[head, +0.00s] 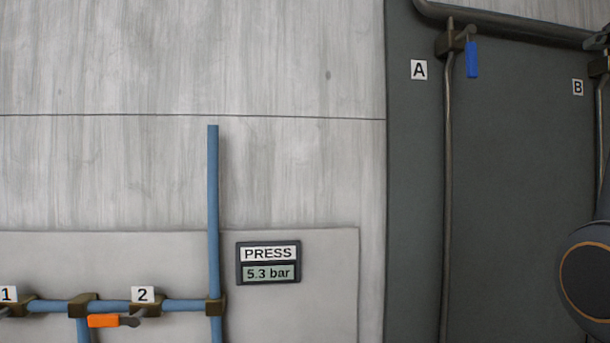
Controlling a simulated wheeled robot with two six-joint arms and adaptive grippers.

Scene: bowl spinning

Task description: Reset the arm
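My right arm shows at the right edge as a dark rounded link with an orange ring. A dark part at the top right edge (598,41), by the valve next to label B (577,87), looks like the tip of my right gripper. It is cut off by the frame, so I cannot tell whether it is open, shut or touching the valve. My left arm and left gripper are not in view.
A blue-handled valve (472,60) sits by label A (419,69) on the dark panel (520,200). At lower left, blue pipes (213,200) carry an orange-handled valve (103,321) near label 2 (143,294). A pressure display (268,263) reads 5.3 bar.

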